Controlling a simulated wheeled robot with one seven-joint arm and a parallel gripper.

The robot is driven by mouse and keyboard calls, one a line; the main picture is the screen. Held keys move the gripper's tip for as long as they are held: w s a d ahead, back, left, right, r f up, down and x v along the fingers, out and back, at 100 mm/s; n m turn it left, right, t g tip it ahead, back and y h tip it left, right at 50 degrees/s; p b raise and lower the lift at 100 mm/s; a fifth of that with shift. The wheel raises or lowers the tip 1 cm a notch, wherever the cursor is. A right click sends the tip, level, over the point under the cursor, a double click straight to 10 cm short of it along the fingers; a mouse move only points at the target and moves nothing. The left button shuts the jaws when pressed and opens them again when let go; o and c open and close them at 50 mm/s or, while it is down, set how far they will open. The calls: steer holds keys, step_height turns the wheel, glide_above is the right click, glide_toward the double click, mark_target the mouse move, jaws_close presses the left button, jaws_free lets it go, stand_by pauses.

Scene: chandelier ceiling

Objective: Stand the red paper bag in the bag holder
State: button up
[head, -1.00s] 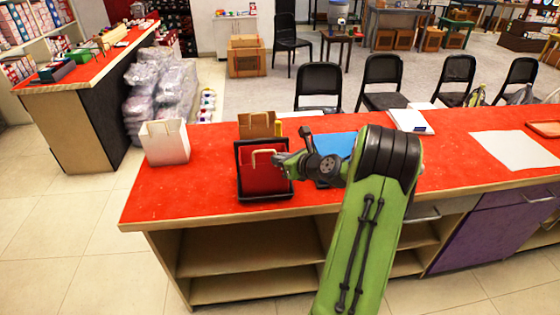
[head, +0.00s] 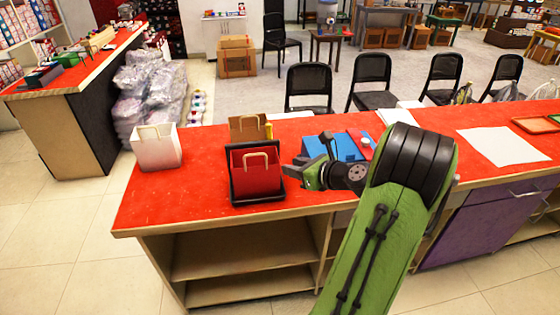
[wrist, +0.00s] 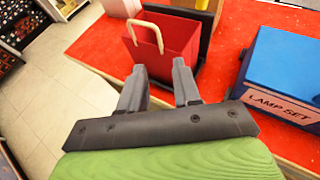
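The red paper bag (head: 256,175) stands upright in the black bag holder (head: 232,183) on the red counter top. Its tan handle loop points up. In the wrist view the red bag (wrist: 172,46) is just beyond my fingertips, with part of the black holder (wrist: 213,32) behind and beside it. My gripper (head: 305,168) is to the right of the holder, apart from the bag. In the wrist view my gripper (wrist: 160,80) has its two fingers spread with nothing between them.
A white paper bag (head: 157,147) stands left of the holder, and a brown bag (head: 248,127) behind it. A blue box labelled "LAMP SET" (wrist: 290,66) is close to my gripper's right. The counter's front left is clear.

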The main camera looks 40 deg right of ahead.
steer(key=s+a+r+n+g+y, duration=0.1)
steer(key=a+r+n+g, duration=0.15)
steer(key=a+n, duration=0.8)
steer(key=a+r+n+g+y, duration=0.1)
steer(key=a+n+g, duration=0.3)
steer(key=a+n, duration=0.65)
steer(key=s+a+r+n+h, duration=0.1)
steer(key=s+a+n, duration=0.3)
steer(key=s+n, duration=0.3)
steer(key=s+a+r+n+g+h, duration=0.1)
steer(key=s+a+n, duration=0.4)
steer(key=s+n, duration=0.3)
steer(key=shift+s+r, duration=0.15)
steer(key=shift+s, duration=0.15)
steer(key=shift+a+g, duration=0.1)
steer(key=shift+g, duration=0.15)
